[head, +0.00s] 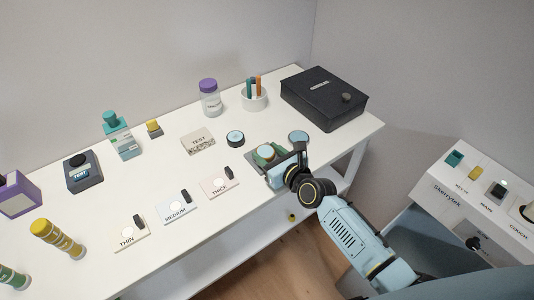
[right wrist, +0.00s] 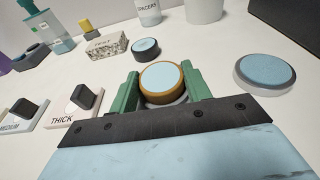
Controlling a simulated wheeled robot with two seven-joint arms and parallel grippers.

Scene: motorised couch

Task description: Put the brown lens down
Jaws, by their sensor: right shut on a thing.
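The brown lens (right wrist: 162,82), a pale blue disc with a brown rim, sits between the two green fingers of my right gripper (right wrist: 163,88). The gripper is shut on it. In the head view the lens (head: 266,152) and the right gripper (head: 267,154) are near the table's front edge, right of the THICK card. A pale rim shows just under the lens in the right wrist view; whether the lens touches anything below is unclear. My left gripper is not in view.
A black-rimmed lens (head: 235,138) and a grey-rimmed lens (head: 299,136) lie nearby on the white table (head: 190,236). The THICK card (head: 218,186), TEST block (head: 198,142), pen cup (head: 254,100) and black case (head: 323,97) surround them. A control console (head: 470,200) stands at right.

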